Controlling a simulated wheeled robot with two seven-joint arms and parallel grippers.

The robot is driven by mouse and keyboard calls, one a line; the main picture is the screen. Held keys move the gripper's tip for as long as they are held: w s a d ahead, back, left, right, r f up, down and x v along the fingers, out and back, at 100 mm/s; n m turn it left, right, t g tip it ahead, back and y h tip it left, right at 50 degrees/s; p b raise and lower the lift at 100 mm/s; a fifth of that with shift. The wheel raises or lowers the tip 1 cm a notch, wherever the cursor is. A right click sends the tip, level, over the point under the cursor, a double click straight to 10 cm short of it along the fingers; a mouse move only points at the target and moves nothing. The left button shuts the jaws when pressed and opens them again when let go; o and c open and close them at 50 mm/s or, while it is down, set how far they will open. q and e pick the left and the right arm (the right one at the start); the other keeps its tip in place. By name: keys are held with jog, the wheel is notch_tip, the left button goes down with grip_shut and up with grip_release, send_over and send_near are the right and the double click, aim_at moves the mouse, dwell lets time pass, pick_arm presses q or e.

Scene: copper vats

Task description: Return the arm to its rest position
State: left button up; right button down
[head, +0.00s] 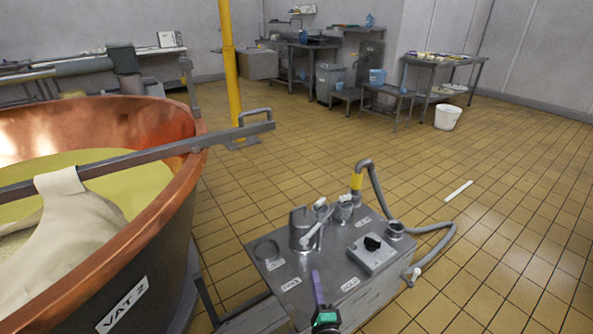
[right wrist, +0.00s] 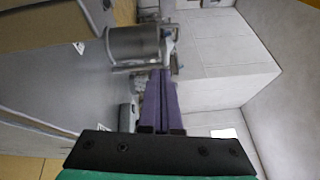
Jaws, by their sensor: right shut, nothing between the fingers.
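My right gripper (head: 318,290) shows at the bottom middle of the head view, with purple fingers and a green and black body. It is over the near edge of a metal cabinet top (head: 300,268). In the right wrist view its purple fingers (right wrist: 161,85) are pressed together with nothing between them. A steel cylindrical vessel (right wrist: 132,46) shows beyond the fingertips there. I cannot tell whether the fingers touch anything. My left gripper is in neither view.
A copper vat (head: 150,240) marked VAT 2 stands at left, with a bar (head: 130,158) and pale cloth (head: 75,205) across it. The cabinet top carries a steel jug (head: 302,230), a control box (head: 372,254) and a grey hose (head: 380,190). Tiled floor (head: 510,220) is open at right.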

jog(key=s+d+n+g, duration=0.7)
jog(key=s+n, duration=0.3)
jog(key=n, duration=0.1)
jog(key=s+d+n+g, duration=0.7)
jog(key=s+n+g, duration=0.1)
jog(key=s+n, duration=0.2)
jog(key=s+f+g, duration=0.1)
jog(key=s+f, duration=0.1)
jog(key=f, duration=1)
jog(key=s+f, duration=0.2)
jog(key=f, duration=0.9)
jog(key=s+d+f+n+g+h, duration=0.1)
jog(key=s+d+f, duration=0.2)
jog(key=s+f, duration=1.1)
notch_tip(320, 180, up, 14)
jog(key=s+p, duration=0.2)
jog(key=p, duration=1.1)
jog(key=shift+p, duration=0.35)
